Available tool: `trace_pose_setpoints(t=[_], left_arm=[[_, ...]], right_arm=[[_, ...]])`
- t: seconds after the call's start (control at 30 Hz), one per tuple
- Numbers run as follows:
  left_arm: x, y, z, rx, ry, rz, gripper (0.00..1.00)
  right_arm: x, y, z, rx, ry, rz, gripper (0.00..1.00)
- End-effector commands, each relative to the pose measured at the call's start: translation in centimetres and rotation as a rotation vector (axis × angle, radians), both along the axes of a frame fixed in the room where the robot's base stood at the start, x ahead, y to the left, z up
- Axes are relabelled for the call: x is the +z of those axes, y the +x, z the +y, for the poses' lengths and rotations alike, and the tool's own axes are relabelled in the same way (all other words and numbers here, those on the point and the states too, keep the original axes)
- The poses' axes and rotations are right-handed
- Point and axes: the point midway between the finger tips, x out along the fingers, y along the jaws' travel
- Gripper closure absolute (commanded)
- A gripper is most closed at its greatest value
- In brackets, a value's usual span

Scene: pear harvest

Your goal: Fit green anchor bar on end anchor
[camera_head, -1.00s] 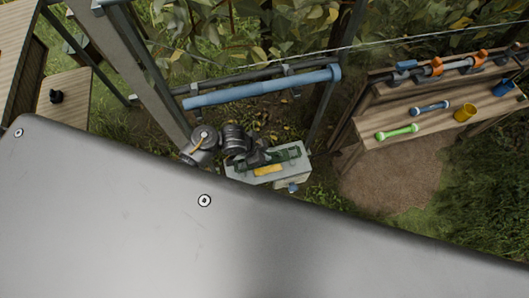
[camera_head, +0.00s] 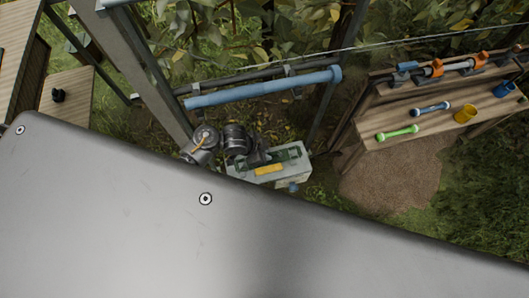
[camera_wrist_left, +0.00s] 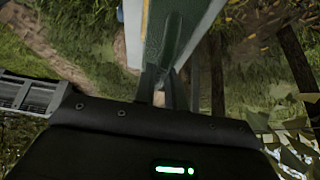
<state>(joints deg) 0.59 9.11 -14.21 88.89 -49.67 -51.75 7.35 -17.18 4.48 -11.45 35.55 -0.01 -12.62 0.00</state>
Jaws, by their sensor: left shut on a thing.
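The dark green anchor bar (camera_head: 288,153) lies along the top of the pale grey end anchor (camera_head: 297,173), below the blue tube in the head view. Whether it is seated or just above the block I cannot tell. My left gripper (camera_head: 262,158) is at the bar's left half, shut on it. In the left wrist view the green bar (camera_wrist_left: 172,35) runs away from my left gripper (camera_wrist_left: 166,88), with the pale anchor (camera_wrist_left: 203,28) beside it. The fingers hide part of the bar. My right gripper is not in view.
A yellow block (camera_head: 269,169) is on the anchor's near side. A blue tube (camera_head: 262,87) spans the frame behind. At right, a wooden bench (camera_head: 440,127) bears a bright green bar (camera_head: 397,132), a blue bar (camera_head: 430,108) and a yellow cup (camera_head: 465,113).

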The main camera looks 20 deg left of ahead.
Motion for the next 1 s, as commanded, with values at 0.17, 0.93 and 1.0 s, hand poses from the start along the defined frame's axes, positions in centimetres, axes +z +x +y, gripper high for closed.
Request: trace_pose_setpoints(t=[0.17,0.93,1.0], left_arm=[[0.0,0.0,0.0,0.0,-0.001,-0.001,1.0],[-1.5,0.0,0.0,-0.001,0.0,0.0,1.0],[-1.8,0.0,0.0,-0.001,0.0,0.0,1.0]], right_arm=[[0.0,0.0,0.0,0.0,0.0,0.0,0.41],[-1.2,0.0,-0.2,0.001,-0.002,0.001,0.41],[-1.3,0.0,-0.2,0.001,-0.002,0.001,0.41]])
